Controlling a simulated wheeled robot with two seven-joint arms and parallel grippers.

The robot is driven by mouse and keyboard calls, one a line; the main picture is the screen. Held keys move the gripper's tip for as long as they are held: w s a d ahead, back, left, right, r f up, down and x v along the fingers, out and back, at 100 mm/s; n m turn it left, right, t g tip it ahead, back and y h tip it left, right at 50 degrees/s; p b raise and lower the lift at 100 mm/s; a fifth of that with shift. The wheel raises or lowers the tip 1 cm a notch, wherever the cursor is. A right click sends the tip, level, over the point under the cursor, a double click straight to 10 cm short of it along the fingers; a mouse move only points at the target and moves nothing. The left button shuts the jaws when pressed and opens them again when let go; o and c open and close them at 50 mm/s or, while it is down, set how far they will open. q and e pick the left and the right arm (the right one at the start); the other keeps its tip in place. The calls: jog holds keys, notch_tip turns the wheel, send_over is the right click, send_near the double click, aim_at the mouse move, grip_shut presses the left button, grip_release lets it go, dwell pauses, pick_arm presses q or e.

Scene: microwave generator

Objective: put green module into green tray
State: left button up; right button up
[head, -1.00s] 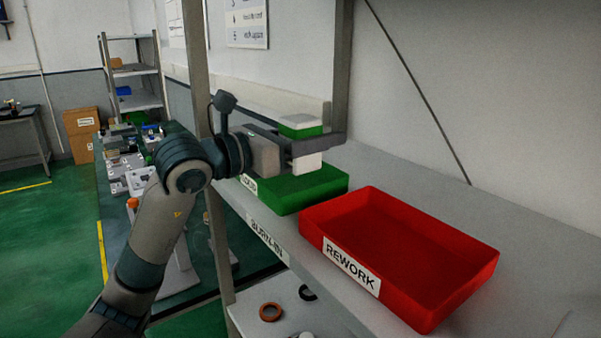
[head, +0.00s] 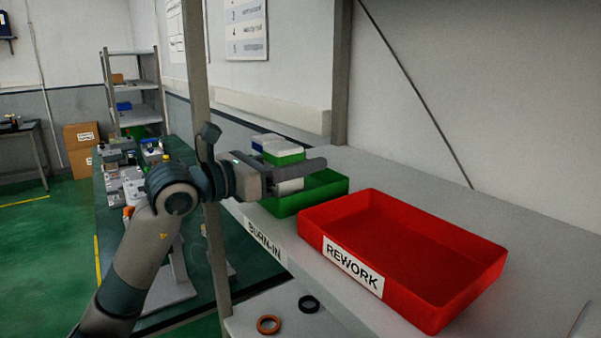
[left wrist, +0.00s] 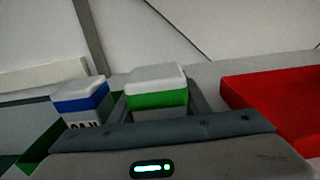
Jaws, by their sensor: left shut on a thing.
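The green module (head: 284,156) is a white block with a green band and a pale top. My left gripper (head: 300,172) is shut on it, and the block sits between the two fingers in the left wrist view (left wrist: 157,98). The green tray (head: 327,191) stands on the shelf, and the held module is low over its left part. The gripper hides the module's lower part, so I cannot tell if it touches the tray floor. My right gripper is not in view.
A module with a blue band (left wrist: 80,96) stands just left of the held one. The red tray (head: 440,296) labelled REWORK is right of the green tray. A shelf post (head: 197,80) rises close behind my left arm. Two rings lie on the lower shelf.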

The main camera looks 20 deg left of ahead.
pick_arm(q)
jog(key=shift+f, duration=0.5)
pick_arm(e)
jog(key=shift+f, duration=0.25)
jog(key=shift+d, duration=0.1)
pick_arm(q)
jog(key=shift+f, duration=0.15)
jog(key=o, duration=1.2)
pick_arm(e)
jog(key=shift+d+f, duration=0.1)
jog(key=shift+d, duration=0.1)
pick_arm(q)
jog(key=shift+r, duration=0.2)
